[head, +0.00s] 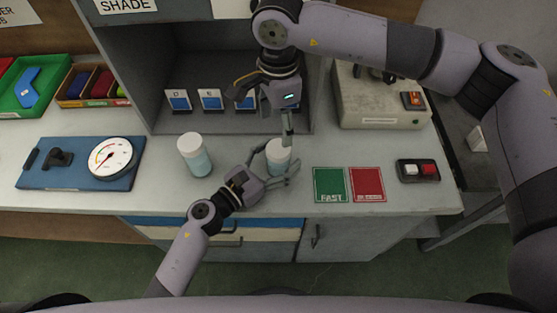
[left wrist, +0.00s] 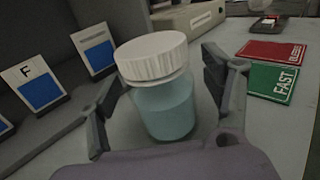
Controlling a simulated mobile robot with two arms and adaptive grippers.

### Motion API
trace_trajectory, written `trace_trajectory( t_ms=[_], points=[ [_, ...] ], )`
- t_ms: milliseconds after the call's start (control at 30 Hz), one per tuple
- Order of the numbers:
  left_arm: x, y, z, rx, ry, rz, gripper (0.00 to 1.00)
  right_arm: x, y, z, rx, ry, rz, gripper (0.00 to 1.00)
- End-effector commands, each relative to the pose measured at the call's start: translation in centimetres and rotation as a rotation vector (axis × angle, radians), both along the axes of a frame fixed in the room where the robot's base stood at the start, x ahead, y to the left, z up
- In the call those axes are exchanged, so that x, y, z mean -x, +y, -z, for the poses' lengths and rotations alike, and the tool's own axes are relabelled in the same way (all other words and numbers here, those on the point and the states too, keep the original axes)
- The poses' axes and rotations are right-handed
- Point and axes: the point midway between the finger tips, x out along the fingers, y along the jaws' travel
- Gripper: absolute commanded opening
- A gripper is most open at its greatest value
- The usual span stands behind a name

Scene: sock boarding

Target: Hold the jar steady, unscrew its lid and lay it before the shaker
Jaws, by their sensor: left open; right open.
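A jar with a white ribbed lid and pale blue contents stands upright on the bench, its body (head: 280,168) and lid (head: 278,148) partly hidden by my grippers. In the left wrist view the jar body (left wrist: 165,110) and lid (left wrist: 153,56) stand between the fingers of my left gripper (head: 274,165), which is open around the jar. My right gripper (head: 264,110) is open above and behind the jar; one finger reaches down close to the lid, and I cannot tell whether it touches. The lid is on the jar. A beige machine (head: 380,107), likely the shaker, stands at the back right.
A second lidded jar (head: 194,155) stands to the left. Green (head: 330,184) and red (head: 367,184) cards lie to the right, beside a switch box (head: 418,170). A gauge board (head: 80,163) lies far left. An open grey booth (head: 215,65) with lettered cards stands behind.

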Motion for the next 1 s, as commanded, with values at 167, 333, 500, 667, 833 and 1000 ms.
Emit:
trace_trajectory(
  t_ms=[167, 333, 500, 667, 833, 1000],
  points=[
    [-0.03, -0.03, 0.0, 0.0, 0.0, 0.0, 0.73, 0.0, 0.0, 0.0, 0.0, 0.0, 0.0, 0.63],
    [-0.02, -0.02, -0.01, 0.001, 0.001, 0.0, 0.65, 0.0, 0.01, 0.0, 0.0, 0.0, 0.0, 0.63],
    [-0.01, -0.01, -0.01, 0.001, 0.001, 0.0, 0.54, 0.0, 0.01, 0.0, 0.0, 0.0, 0.0, 0.63],
    [-0.01, -0.01, 0.0, 0.001, 0.001, 0.0, 0.43, 0.0, 0.01, 0.0, 0.0, 0.0, 0.0, 0.63],
    [-0.01, -0.01, 0.0, 0.001, 0.001, 0.0, 0.32, 0.0, 0.01, 0.0, 0.0, 0.0, 0.0, 0.63],
    [-0.01, -0.01, 0.01, 0.001, 0.001, 0.0, 0.21, 0.0, 0.01, 0.0, 0.0, 0.0, 0.0, 0.63]
  ],
)
